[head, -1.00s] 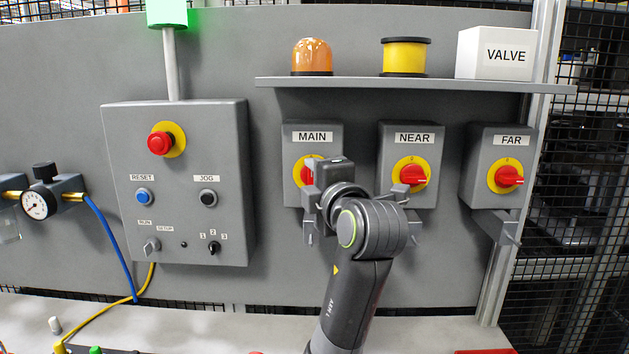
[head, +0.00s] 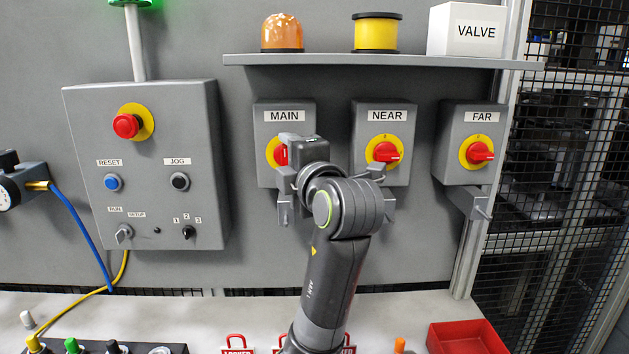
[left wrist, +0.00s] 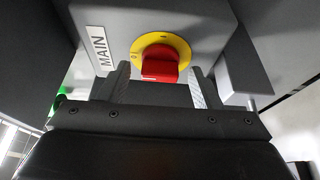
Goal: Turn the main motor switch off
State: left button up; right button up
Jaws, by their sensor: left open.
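The MAIN switch box (head: 265,119) is on the grey wall panel, left of the NEAR and FAR boxes. Its red handle (head: 280,155) on a yellow disc is partly hidden behind my left gripper (head: 328,172). In the left wrist view the red handle (left wrist: 160,66) shows on its yellow disc (left wrist: 183,47), beside the MAIN label (left wrist: 102,49). The two fingers of my left gripper (left wrist: 160,88) stand apart on either side below the handle. Nothing is between them at the tips that I can make out as gripped. My right gripper is not in view.
The NEAR switch (head: 384,151) and FAR switch (head: 477,152) are close on the right. A shelf (head: 375,60) above holds an amber beacon, a yellow spool and a VALVE box. A control box (head: 150,165) is at left. A red tray (head: 465,338) and red lockout tags (head: 236,345) are below.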

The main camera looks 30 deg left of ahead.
pick_arm(q)
jog(key=b+v, duration=1.3)
jog(key=v, duration=0.3)
jog(key=shift+d, duration=0.25)
jog(key=shift+s+r, duration=0.1)
jog(key=shift+s, duration=0.05)
